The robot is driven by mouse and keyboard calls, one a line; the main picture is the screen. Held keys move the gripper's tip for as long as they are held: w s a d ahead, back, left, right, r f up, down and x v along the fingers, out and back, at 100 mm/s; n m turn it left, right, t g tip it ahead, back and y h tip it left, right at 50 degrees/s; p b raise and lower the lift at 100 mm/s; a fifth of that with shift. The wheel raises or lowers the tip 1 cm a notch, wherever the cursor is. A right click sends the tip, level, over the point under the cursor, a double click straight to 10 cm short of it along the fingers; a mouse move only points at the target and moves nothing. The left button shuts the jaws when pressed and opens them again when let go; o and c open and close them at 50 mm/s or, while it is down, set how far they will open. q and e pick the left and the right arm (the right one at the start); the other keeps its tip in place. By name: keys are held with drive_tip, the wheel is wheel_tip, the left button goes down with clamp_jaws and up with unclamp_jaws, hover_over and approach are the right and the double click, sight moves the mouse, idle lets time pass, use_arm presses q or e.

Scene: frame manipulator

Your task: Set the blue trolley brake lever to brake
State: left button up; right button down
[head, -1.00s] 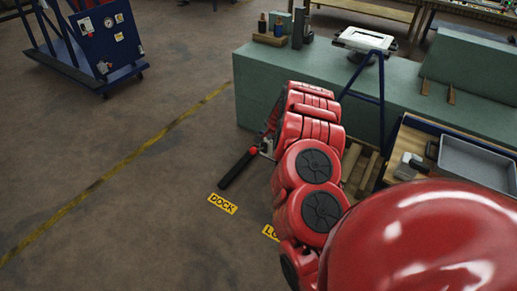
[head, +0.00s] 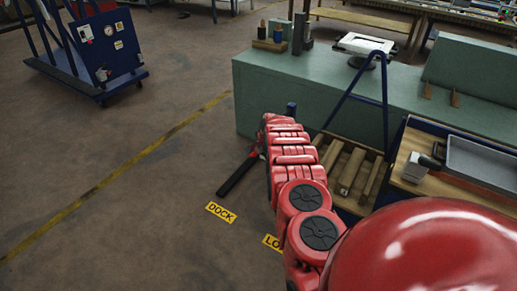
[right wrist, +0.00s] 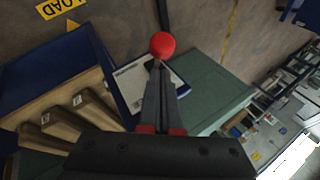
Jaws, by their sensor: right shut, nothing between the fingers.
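The blue trolley (head: 385,105) stands at the right in the head view, with a blue tube frame and a lower deck. In the right wrist view its blue side (right wrist: 101,55) runs along the left. A brake lever with a red ball knob (right wrist: 162,45) shows there too; its dark rod runs up out of the picture. My right gripper (right wrist: 158,68) is shut and empty, its fingertips just below the knob in the picture. I cannot tell whether they touch it. My left gripper is out of view.
Wooden blocks (head: 352,170) lie on the trolley's deck. A black bar with a red end (head: 237,174) lies low left of my arm. A green bench (head: 255,95) stands behind. Another blue cart (head: 90,55) is at upper left.

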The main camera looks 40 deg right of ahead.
drive_tip(key=shift+w+a+f, duration=0.35)
drive_tip(key=shift+f, duration=0.15)
